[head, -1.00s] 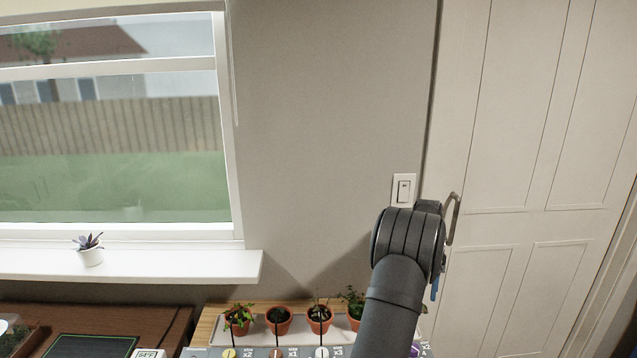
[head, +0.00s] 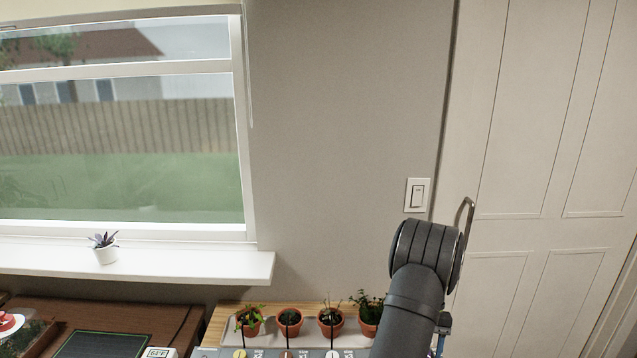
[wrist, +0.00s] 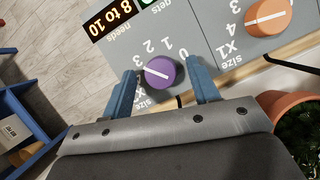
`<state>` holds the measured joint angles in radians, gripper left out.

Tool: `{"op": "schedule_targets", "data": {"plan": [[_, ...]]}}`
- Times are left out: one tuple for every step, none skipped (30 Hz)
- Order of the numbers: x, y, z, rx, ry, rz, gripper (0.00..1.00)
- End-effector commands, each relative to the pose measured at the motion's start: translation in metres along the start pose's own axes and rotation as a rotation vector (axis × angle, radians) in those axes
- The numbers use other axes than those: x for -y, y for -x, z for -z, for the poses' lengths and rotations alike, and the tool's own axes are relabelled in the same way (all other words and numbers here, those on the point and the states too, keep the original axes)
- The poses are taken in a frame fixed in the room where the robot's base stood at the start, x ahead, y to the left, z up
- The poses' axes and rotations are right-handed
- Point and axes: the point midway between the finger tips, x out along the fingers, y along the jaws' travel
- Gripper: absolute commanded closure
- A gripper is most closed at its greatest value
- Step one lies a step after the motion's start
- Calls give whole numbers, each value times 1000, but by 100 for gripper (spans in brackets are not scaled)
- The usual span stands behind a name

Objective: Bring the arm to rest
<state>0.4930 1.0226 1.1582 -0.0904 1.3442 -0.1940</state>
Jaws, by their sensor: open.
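My gripper (wrist: 161,68) shows in the wrist view with its two blue fingers apart. A purple knob (wrist: 163,72) on a grey panel (wrist: 192,38) appears between the fingertips; I cannot tell whether they touch it or hang above it. In the head view my dark arm rises at the lower right, bent at a rounded joint in front of the wall and door. My gripper's fingers are mostly hidden there behind the arm.
An orange knob (wrist: 268,16) and a terracotta pot (wrist: 292,106) are close to my gripper. Several potted seedlings stand on a pale tray (head: 268,338) beside my arm. A windowsill (head: 190,266) holds a small white pot (head: 106,255). A blue shelf (wrist: 20,100) stands left.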

Motion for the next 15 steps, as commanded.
{"op": "schedule_targets", "data": {"plan": [[0, 0, 0, 0, 0, 0, 45], [0, 0, 0, 0, -1, 0, 45], [0, 0, 0, 0, -1, 0, 45], [0, 0, 0, 0, -1, 1, 45], [0, 0, 0, 0, -1, 1, 45], [0, 0, 0, 0, -1, 1, 45], [0, 0, 0, 0, -1, 1, 45], [0, 0, 0, 0, -1, 1, 45], [0, 0, 0, 0, -1, 1, 45], [0, 1, 0, 0, -1, 0, 45], [0, 2, 0, 0, -1, 0, 45], [0, 5, 0, -1, -1, 0, 45], [0, 8, 0, -1, 0, 0, 45], [0, 11, 0, -1, 0, 0, 45], [0, 16, 1, -3, 0, -1, 45]]}}
